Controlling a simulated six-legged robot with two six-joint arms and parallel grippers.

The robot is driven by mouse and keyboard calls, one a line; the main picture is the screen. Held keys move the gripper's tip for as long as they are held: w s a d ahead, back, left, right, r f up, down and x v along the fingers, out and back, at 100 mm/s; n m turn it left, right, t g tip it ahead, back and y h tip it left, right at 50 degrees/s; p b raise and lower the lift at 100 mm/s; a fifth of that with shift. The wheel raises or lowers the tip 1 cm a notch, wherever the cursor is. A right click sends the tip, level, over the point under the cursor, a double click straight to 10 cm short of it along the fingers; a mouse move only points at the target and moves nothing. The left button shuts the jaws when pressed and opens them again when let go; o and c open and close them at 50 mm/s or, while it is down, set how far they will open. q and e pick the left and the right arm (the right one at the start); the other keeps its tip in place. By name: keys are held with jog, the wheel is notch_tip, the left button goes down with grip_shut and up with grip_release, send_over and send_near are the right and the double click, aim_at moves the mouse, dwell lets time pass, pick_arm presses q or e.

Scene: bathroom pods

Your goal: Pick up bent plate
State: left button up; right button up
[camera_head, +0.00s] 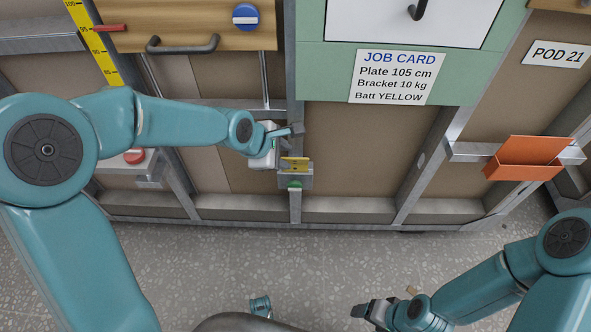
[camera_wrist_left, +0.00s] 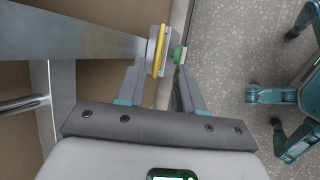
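A small yellow plate (camera_head: 294,164), which looks like the bent plate, sits at a grey metal bracket (camera_head: 307,180) on the pod frame's upright. A green knob-like part (camera_head: 294,185) shows just below it. In the left wrist view the yellow plate (camera_wrist_left: 161,50) is seen edge-on, between and just beyond the fingertips, with the green part (camera_wrist_left: 180,54) near the right finger. My left gripper (camera_head: 289,143) is open and empty, close to the plate; its fingers (camera_wrist_left: 160,70) are spread. Whether a finger touches anything is unclear. My right gripper (camera_head: 362,311) is low at right, its fingers unclear.
An orange bin (camera_head: 523,165) hangs on a rail at right. A job card (camera_head: 393,77) is on the green panel above. A wooden drawer (camera_head: 185,35) with a dark handle is at upper left, and a red button (camera_head: 134,156) below it. The speckled floor in front is mostly clear.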

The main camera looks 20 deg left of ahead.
aim_at(296, 162)
pick_arm(q)
jog(key=b+x, duration=0.2)
jog(key=x, duration=0.6)
jog(key=shift+w+f, duration=0.1)
jog(key=shift+w, duration=0.1)
grip_shut()
